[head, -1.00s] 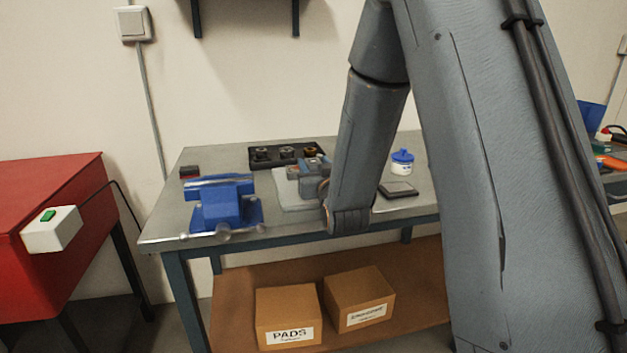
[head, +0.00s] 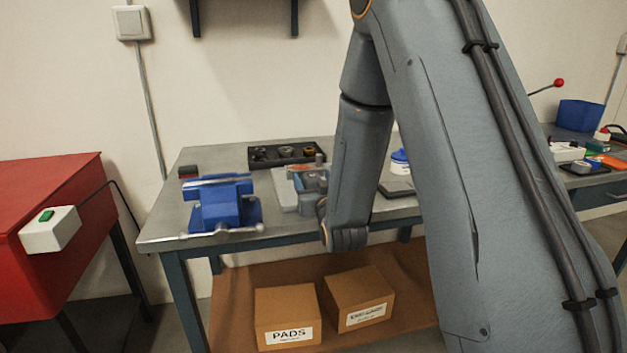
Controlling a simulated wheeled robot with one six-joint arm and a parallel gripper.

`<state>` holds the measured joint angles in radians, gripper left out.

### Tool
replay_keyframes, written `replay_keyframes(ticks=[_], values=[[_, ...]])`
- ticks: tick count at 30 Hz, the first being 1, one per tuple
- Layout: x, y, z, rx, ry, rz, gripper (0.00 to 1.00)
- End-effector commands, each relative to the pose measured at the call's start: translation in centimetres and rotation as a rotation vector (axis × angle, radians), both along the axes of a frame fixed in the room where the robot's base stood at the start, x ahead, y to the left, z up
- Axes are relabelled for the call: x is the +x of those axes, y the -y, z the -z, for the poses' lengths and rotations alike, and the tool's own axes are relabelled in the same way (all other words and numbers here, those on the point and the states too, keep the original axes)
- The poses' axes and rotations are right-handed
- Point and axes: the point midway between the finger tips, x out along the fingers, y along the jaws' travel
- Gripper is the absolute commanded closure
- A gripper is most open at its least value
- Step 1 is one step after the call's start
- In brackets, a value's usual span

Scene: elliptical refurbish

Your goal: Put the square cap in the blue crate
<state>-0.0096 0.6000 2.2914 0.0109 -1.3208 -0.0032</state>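A blue crate (head: 580,115) stands on the bench at the far right, clear of my arm. I cannot make out the square cap for certain. A black tray (head: 257,159) with several small round-looking parts lies at the back of the middle bench. My gripper (head: 312,181) seems to be at the end of my wrist, over a pale pad (head: 284,196) on that bench. Its fingers are not clear, and I cannot tell whether it holds anything. My forearm hides part of the bench behind it.
A blue vise (head: 222,203) stands at the bench's front left, close to my wrist. A white tub with a blue lid (head: 399,160) and a dark flat pad (head: 396,189) are partly behind my arm. Several small items lie before the crate. Boxes (head: 287,308) sit on the lower shelf.

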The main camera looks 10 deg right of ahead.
Motion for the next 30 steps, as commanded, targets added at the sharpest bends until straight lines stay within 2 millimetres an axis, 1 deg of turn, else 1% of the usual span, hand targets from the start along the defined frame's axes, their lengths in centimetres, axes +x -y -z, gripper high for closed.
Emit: replay_keyframes(ticks=[5, 8, 9, 11, 14, 18, 24, 30], values=[[0.0, 0.0, 0.0, 0.000, 0.000, 0.000, 0.37], [0.0, 0.0, -0.4, 0.000, 0.000, 0.000, 0.37], [-0.4, 0.0, -0.3, 0.000, -0.001, 0.000, 0.37], [-1.2, 0.0, -0.2, 0.000, -0.001, 0.000, 0.37], [-3.0, 0.0, -0.2, 0.000, -0.001, 0.000, 0.37], [-6.0, 0.0, -0.1, 0.000, -0.002, 0.000, 0.37], [-9.9, 0.0, -0.2, 0.000, -0.001, 0.000, 0.37], [-10.8, 0.0, -0.5, 0.000, -0.004, 0.000, 0.37]])
